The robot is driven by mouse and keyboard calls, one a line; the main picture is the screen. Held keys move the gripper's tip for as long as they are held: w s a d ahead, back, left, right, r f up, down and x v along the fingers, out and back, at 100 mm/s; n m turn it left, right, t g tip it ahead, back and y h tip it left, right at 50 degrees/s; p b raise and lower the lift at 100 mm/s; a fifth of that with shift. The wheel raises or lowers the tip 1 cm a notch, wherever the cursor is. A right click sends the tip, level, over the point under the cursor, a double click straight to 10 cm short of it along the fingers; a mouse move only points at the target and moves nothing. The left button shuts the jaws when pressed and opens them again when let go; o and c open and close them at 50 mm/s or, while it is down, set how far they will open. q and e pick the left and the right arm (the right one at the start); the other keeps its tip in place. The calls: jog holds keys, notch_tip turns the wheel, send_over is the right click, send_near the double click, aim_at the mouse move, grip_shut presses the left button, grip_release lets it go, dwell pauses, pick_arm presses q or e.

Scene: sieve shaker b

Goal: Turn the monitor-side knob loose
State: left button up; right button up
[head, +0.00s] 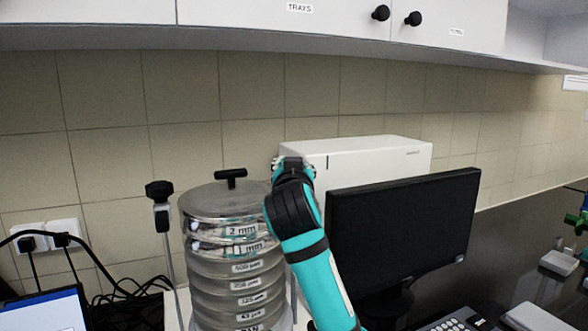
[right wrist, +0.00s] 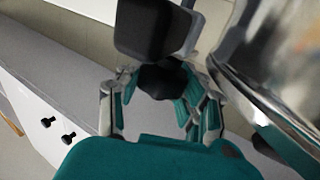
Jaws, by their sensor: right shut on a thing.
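The sieve stack (head: 237,268) has a clear lid with a black T-handle (head: 231,178). My right gripper (head: 292,165) is at the stack's upper right, on the side toward the monitor (head: 402,235). It hides the monitor-side knob in the head view. In the right wrist view my right gripper (right wrist: 158,98) is shut on the dark knob (right wrist: 163,80), with a finger on either side. A larger black block shows just beyond it; I cannot tell what it is. The other black knob (head: 159,191) tops the rod left of the stack. My left gripper is not in view.
A white box (head: 370,155) stands behind the gripper against the tiled wall. A shiny curved metal surface (right wrist: 268,60) is close beside the gripper. Cabinets (head: 240,15) hang above. A keyboard (head: 460,320) and cables (head: 125,300) lie on the counter.

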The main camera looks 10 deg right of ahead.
jog(key=shift+m+g+h, duration=0.6)
jog(key=shift+m+h, duration=0.5)
jog(key=shift+h, duration=0.6)
jog(key=o, duration=1.2)
jog(key=v, duration=0.7)
jog(key=shift+s+a, duration=0.15)
jog(key=shift+a, duration=0.1)
